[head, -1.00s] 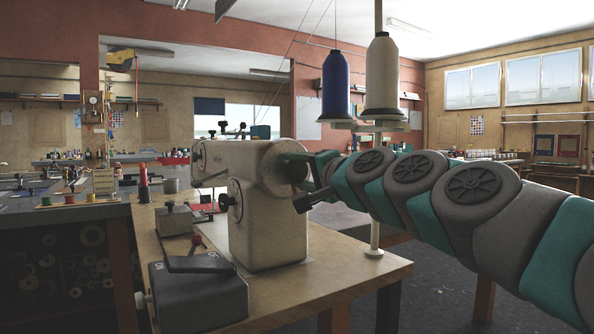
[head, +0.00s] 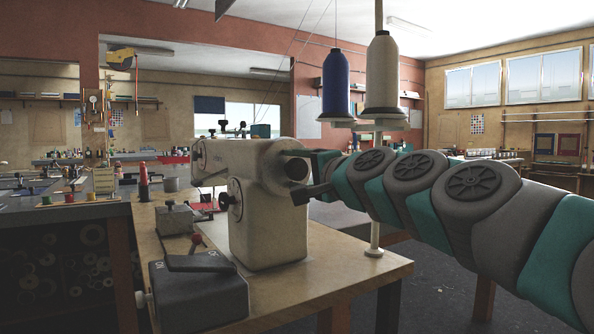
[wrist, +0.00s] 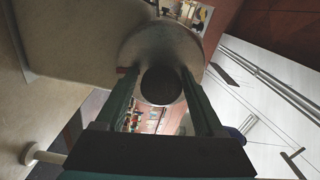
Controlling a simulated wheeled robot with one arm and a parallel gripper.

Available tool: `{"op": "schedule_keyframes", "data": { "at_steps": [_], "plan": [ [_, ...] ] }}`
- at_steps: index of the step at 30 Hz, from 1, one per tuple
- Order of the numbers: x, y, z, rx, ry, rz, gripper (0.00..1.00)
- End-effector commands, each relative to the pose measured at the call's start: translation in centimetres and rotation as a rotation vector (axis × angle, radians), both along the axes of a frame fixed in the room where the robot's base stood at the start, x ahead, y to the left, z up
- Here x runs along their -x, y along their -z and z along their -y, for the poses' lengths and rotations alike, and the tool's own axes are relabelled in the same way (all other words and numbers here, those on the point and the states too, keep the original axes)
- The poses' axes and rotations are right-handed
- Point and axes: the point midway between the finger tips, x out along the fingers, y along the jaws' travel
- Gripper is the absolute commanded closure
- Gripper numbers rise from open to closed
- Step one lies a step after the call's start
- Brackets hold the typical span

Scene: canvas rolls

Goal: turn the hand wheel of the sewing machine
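The cream sewing machine (head: 268,225) stands on the wooden table. Its round metal hand wheel (wrist: 158,40) is at the machine's right end, with a dark round hub (wrist: 161,85) facing my gripper. In the head view the hand wheel (head: 277,166) is partly covered by my gripper. My gripper (head: 292,175) is at the wheel, its two fingers well apart, one higher and one lower. In the wrist view my gripper (wrist: 157,72) has one finger on each side of the hub, tips near the wheel's face. Whether they touch the wheel cannot be told.
A blue thread cone (head: 336,86) and a white one (head: 381,75) stand on a thread stand (head: 375,230) behind my arm.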

Motion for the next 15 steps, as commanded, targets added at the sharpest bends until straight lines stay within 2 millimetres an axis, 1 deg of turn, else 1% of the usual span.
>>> {"op": "schedule_keyframes", "data": {
  "at_steps": [1,3,11,15],
  "plan": [
    [0.01,-0.03,0.01,-0.001,0.000,0.001,0.23],
    [0.01,-0.06,0.02,-0.001,0.001,0.001,0.15],
    [0.06,-0.11,0.08,0.000,0.001,0.002,0.14],
    [0.80,-0.18,0.60,-0.002,0.001,0.004,0.14]
  ]
}}
